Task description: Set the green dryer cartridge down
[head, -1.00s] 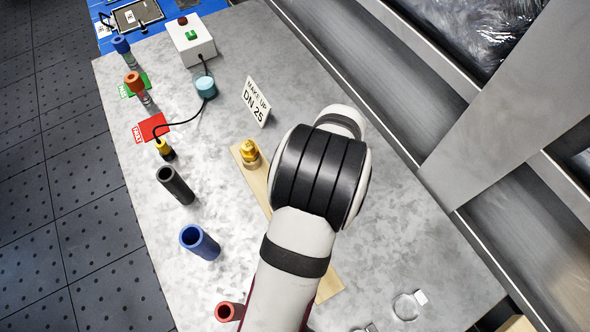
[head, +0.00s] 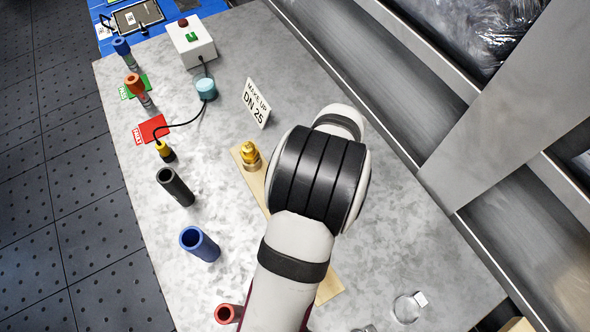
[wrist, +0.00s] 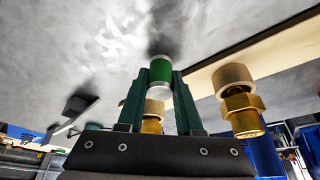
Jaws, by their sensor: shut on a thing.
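The green dryer cartridge (wrist: 160,71), a short green cylinder with pale ends, is in the wrist view. My gripper (wrist: 161,78) has its teal fingers shut on both sides of it. A dark shadow lies on the grey tabletop just beyond the cartridge; I cannot tell whether it touches the surface. In the head view my arm covers the gripper and the cartridge. Brass fittings with tan tops show in the wrist view, one seen between the fingers (wrist: 153,117) and one to the right (wrist: 241,106).
A wooden board (head: 331,288) with a brass fitting (head: 250,155) runs under my arm. Black (head: 175,187), blue (head: 200,244) and red (head: 228,313) tubes stand to the left. A "MAKE UP DN 25" sign (head: 257,103) stands behind.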

